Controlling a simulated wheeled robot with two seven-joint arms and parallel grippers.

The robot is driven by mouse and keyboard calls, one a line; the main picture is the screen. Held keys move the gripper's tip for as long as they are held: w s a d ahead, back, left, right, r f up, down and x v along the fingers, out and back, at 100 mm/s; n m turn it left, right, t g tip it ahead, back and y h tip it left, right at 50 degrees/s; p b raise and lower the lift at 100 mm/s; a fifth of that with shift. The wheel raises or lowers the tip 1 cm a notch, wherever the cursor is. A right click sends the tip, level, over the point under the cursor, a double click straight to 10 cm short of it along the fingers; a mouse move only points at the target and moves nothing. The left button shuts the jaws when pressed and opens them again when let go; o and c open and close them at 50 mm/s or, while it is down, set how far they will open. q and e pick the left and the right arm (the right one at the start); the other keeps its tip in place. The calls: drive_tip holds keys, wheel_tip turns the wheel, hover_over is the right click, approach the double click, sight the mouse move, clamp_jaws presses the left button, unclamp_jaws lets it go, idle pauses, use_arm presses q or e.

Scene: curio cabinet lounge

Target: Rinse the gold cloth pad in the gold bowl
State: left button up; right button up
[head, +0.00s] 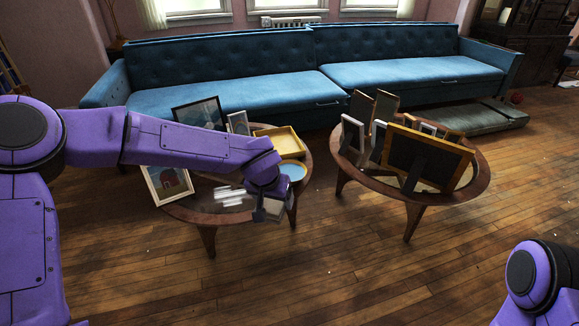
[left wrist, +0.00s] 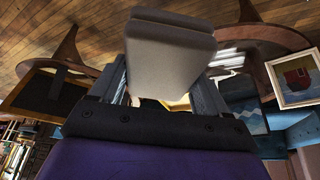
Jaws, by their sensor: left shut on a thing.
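My left gripper (head: 268,203) is in front of and below the gold bowl in the head view, near the front edge of the left table. It is shut on a block-shaped pad with rounded corners, which looks pale beige rather than gold; this pad fills the top middle of the left wrist view (left wrist: 170,58). The gold bowl (head: 300,179) stands on the left table with a blue surface inside; my wrist hides part of it. The pad is outside the bowl. My right gripper is out of view.
The left table (head: 190,215) also bears a yellow tray (head: 290,150), a dark-framed picture (head: 199,114) and a white-framed picture (head: 167,184). The right table (head: 340,165) is crowded with frames. A blue sofa (head: 230,92) stands behind. Wooden floor is clear in front.

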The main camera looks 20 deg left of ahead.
sight(274, 207)
use_arm(q)
drive_tip(key=shift+f, duration=1.95)
drive_tip(key=shift+r, duration=0.1)
idle(2.1)
wheel_tip(274, 207, up, 7)
drive_tip(key=p, duration=1)
drive_tip(key=shift+p, duration=0.4)
idle(0.5)
wheel_tip(274, 207, up, 5)
drive_tip(key=p, duration=0.7)
